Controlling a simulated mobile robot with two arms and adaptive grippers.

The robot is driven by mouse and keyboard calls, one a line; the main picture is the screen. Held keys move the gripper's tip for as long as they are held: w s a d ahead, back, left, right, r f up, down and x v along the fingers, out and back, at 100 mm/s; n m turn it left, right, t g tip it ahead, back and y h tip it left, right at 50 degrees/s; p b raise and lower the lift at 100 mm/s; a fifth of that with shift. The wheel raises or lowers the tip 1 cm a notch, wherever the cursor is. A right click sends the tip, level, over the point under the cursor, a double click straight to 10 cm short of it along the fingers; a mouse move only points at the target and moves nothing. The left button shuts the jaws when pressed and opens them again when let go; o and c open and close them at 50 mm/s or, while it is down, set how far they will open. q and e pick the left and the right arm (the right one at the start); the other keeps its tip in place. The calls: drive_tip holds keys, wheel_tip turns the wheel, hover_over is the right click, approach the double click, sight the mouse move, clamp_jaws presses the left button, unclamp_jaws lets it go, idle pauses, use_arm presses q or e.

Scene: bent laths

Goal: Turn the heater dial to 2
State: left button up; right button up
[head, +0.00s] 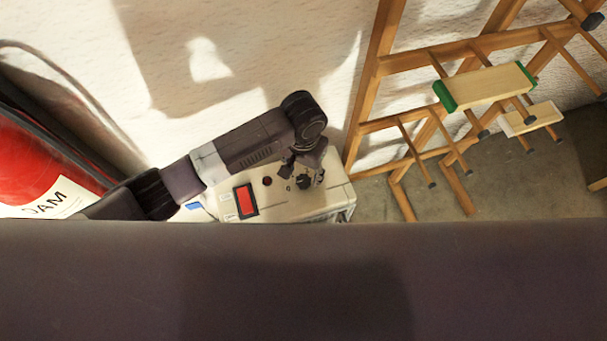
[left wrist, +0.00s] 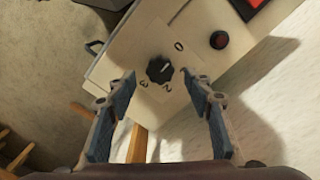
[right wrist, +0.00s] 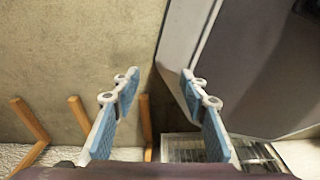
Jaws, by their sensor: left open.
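The heater (head: 328,199) is a pale box below the wall in the head view. Its black dial (left wrist: 159,69) shows in the left wrist view, with printed 0, 2 and 3 around it. A small pale mark on the dial is toward its right side; I cannot tell exactly which number it points to. My left gripper (head: 304,176) is over the heater's dial end. In the left wrist view its open fingers (left wrist: 159,76) stand on either side of the dial, with gaps. My right gripper (right wrist: 160,76) is open and empty, away from the dial.
A red rocker switch (head: 245,201) and a dark red button (head: 267,181) are on the heater's top. A red cylinder (head: 28,165) stands at the left.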

sight(303, 180)
use_arm(q)
wheel_tip(303, 180, down, 2)
drive_tip(key=shift+f, duration=0.7)
drive_tip(key=c, duration=1.2)
use_arm(e)
drive_tip(key=shift+w+d, duration=0.15)
drive_tip(key=shift+w, duration=0.4)
use_arm(q)
drive_tip(key=shift+o, duration=0.2)
